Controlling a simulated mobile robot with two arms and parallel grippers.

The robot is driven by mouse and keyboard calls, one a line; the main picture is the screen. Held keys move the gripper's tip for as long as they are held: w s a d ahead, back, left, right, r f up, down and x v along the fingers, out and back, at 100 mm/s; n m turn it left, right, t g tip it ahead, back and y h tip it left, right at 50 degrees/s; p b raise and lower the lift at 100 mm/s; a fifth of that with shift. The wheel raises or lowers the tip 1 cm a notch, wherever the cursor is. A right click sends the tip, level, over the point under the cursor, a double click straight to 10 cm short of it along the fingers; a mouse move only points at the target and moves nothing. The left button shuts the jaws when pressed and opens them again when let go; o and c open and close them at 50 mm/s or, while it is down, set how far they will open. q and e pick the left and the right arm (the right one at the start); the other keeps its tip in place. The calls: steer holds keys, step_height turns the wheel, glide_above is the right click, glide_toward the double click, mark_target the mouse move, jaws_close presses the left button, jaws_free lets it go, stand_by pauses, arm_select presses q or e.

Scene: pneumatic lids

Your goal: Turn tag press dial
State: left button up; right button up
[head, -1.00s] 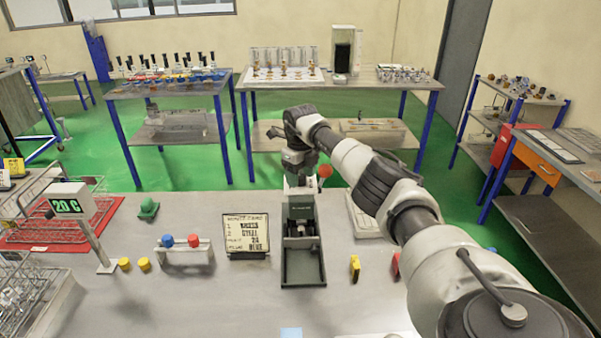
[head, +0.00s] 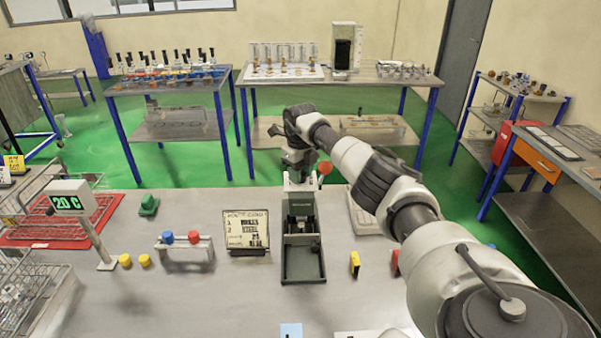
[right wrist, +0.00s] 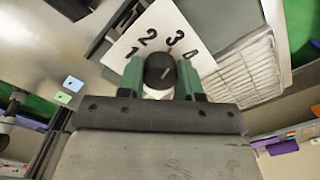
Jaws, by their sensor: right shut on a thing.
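The tag press (head: 303,262) is a dark green machine with a tray at its front, standing mid-table in the head view. A red ball knob (head: 325,168) shows at its upper right. In the right wrist view, the dial (right wrist: 160,70) is a round black knob on a white plate (right wrist: 190,30) marked 1, 2, 3 and 4. A small red mark shows between the knob and the 3. My right gripper (right wrist: 161,82) is shut on the dial, with a green finger on each side. In the head view my right gripper (head: 300,174) is above the press. My left gripper is out of view.
A written card (head: 246,232) stands left of the press. A rack (head: 184,249) with blue and red caps and a 20 C display (head: 73,202) are farther left. A yellow block (head: 354,264) lies to the right. The table front is mostly clear.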

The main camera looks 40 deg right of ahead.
steer(key=m, duration=0.4)
steer(key=shift+r+p, duration=0.1)
steer(key=shift+p, duration=0.3)
steer(key=shift+m+p, duration=0.4)
steer(key=shift+m, duration=1.7)
steer(key=o, duration=0.9)
step_height(320, 180, up, 11)
steer(key=b, duration=0.3)
